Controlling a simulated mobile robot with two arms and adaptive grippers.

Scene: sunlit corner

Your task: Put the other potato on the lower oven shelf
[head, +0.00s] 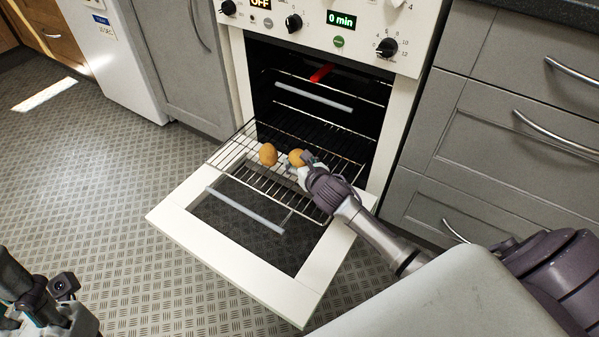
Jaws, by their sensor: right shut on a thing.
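One potato (268,154) rests on the pulled-out lower oven shelf (226,153), left of my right gripper. My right gripper (302,160) is shut on the other potato (296,157), at the wire shelf; I cannot tell whether this potato touches the wires. The gripper's fingers hide part of it. The oven (239,75) is open, with its door (225,252) folded down below the shelf. My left gripper (30,300) is at the lower left corner, far from the oven, and its fingertips are not clear.
An upper rack (313,97) sits inside the oven, with a red thing (321,73) on or above it. Grey drawers (480,130) stand close on the right. A grey cabinet (185,75) and a white appliance (115,60) stand on the left. The floor (90,180) at left is clear.

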